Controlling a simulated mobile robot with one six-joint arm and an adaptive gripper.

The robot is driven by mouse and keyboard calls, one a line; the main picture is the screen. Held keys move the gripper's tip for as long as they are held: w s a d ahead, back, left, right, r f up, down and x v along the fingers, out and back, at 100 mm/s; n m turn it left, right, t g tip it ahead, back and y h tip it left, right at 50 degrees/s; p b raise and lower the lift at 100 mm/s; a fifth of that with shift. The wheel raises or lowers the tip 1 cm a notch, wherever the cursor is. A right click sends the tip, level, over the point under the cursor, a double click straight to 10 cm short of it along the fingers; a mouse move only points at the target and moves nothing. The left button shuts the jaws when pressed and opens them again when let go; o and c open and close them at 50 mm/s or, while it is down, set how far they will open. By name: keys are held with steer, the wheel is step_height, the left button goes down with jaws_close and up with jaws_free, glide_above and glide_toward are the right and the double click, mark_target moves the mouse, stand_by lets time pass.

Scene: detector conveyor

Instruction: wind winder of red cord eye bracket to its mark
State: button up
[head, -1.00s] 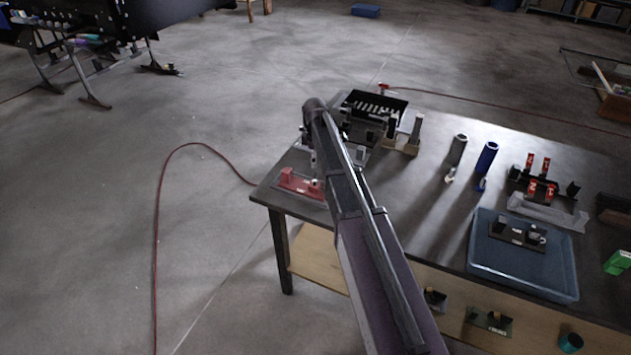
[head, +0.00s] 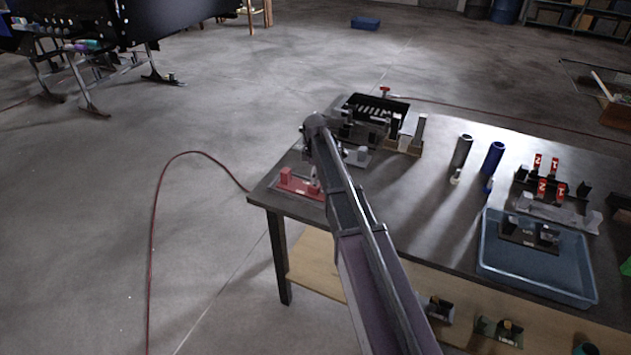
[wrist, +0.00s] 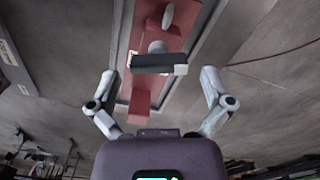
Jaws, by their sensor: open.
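A red bracket (head: 297,183) stands on the table's near left corner in the head view. It also shows in the wrist view as a red base with posts (wrist: 141,101). My gripper (wrist: 158,92) is open, with one finger on each side of the red bracket and the winder bar a little beyond the fingertips. In the head view my arm hides most of the gripper. I cannot make out the winder's mark.
A black slotted rack (head: 375,108) stands behind the bracket. A grey cylinder (head: 461,150) and a blue cylinder (head: 494,157) stand mid-table. A blue tray (head: 540,284) is at the right. A red cord (head: 155,215) lies on the floor at the left.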

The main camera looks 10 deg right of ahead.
steer(key=shift+f+b, duration=0.3)
steer(key=shift+f, duration=0.15)
